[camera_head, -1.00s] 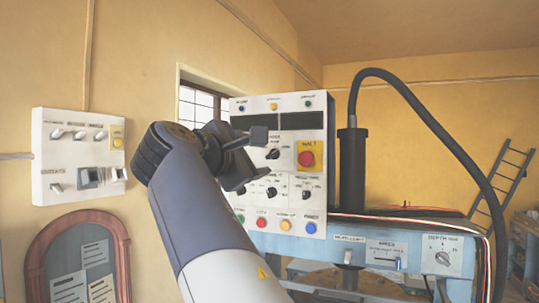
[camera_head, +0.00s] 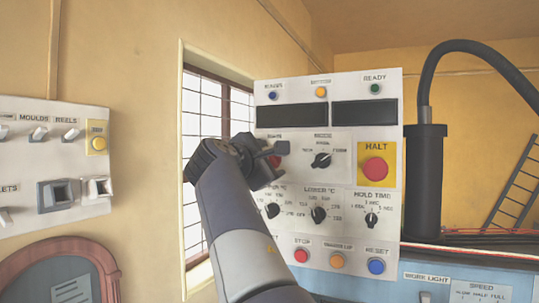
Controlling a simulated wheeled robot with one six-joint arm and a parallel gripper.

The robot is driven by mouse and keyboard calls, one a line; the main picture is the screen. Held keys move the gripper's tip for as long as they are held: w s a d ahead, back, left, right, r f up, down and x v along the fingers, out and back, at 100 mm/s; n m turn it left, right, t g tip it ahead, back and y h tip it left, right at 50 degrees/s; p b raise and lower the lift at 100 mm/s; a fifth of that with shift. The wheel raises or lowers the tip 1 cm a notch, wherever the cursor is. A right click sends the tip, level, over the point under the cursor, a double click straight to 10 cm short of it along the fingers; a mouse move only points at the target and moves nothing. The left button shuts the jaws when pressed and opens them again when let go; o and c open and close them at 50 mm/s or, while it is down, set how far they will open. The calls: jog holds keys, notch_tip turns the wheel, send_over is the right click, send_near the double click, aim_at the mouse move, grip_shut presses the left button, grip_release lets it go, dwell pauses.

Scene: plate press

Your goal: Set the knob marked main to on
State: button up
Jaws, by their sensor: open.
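The control panel (camera_head: 353,106) is a white upright box with knobs, lamps and buttons. My gripper (camera_head: 272,160) is in front of this part of the panel and hides the lower part of the knob. Which way the knob points cannot be told. The jaws are open, and nothing is seen between them. Whether they touch the knob cannot be told.
Below are several black knobs, including HOLD TIME (camera_head: 371,219), and the STOP button (camera_head: 301,255). A switch panel (camera_head: 60,150) hangs on the left wall.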

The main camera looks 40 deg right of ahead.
jog(key=shift+w+d, duration=0.15)
jog(key=shift+d, duration=0.2)
jog(key=shift+c, duration=0.3)
jog(key=c, duration=0.9)
